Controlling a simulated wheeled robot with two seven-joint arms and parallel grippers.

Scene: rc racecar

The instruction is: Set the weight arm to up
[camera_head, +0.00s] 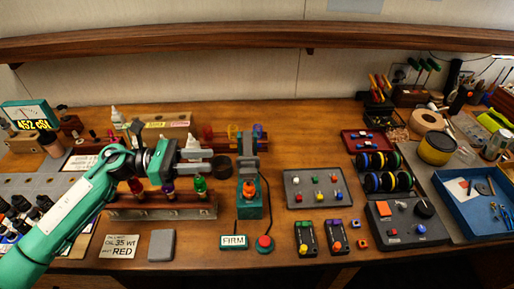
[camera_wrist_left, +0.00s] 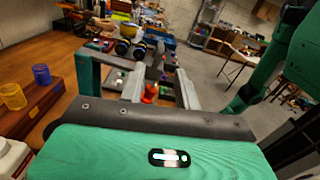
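The grey arm stands roughly upright above the teal base (camera_head: 249,207), and an orange piece (camera_head: 249,190) sits low on the stand. In the left wrist view the orange piece (camera_wrist_left: 150,93) shows beyond my fingers, with grey parts behind it. My left gripper (camera_head: 208,160) reaches in from the left, its fingertips a little left of the grey arm. Its two fingers are apart with nothing held between them. Whether a fingertip touches the arm cannot be told. My right gripper is not in view.
A rail with coloured bottles (camera_head: 160,211) lies under my left gripper. A grey tray with coloured knobs (camera_head: 318,188) is to the right, with bare bench between.

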